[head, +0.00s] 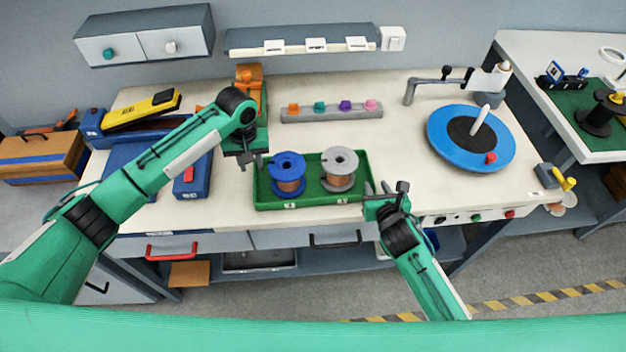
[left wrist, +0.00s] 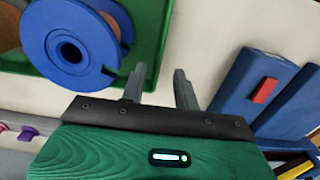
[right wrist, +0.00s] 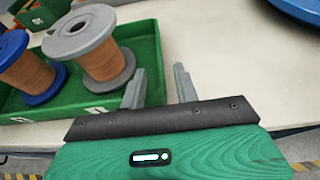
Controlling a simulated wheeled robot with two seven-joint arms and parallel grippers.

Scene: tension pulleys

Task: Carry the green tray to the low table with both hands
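The green tray (head: 315,202) lies on the workbench and holds a blue spool (head: 288,170) and a grey spool (head: 340,168), both with copper wire. In the left wrist view the tray (left wrist: 150,35) is beside my left gripper (left wrist: 155,80), whose fingers are apart and empty near the tray's left end. In the right wrist view the tray's end wall (right wrist: 146,50) is close to my right gripper (right wrist: 160,85), whose fingers are apart, one near the wall and one outside it. Whether a finger touches the wall I cannot tell. In the head view my right gripper (head: 377,190) is at the tray's right end.
A blue turntable (head: 450,150) stands right of the tray. A blue case with a red latch (head: 188,174) lies left. A rack of coloured pegs (head: 330,112) is behind. A lower side table with a green mat (head: 600,140) is at the far right.

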